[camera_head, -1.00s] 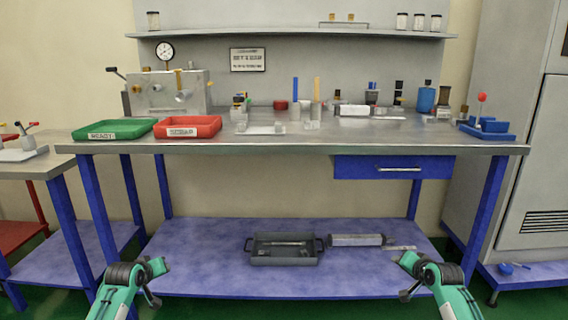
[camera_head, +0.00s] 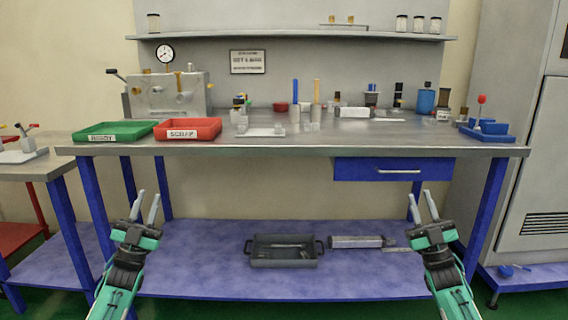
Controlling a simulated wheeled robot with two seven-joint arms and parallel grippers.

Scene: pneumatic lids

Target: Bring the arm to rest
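My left gripper (camera_head: 145,207) is at the lower left, in front of the workbench (camera_head: 290,148) and below its top. Its two pale fingers point up and stand apart, with nothing between them. My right gripper (camera_head: 422,207) is at the lower right, at about the same height. Its fingers also point up, stand apart and hold nothing. Neither gripper appears to touch anything.
A green tray (camera_head: 113,139) and a red tray (camera_head: 188,137) stand on the bench's left. A blue drawer (camera_head: 393,169) hangs under its right side. A grey tray (camera_head: 284,262) and a cylinder (camera_head: 355,242) lie on the lower shelf (camera_head: 200,280). Small parts line the bench back.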

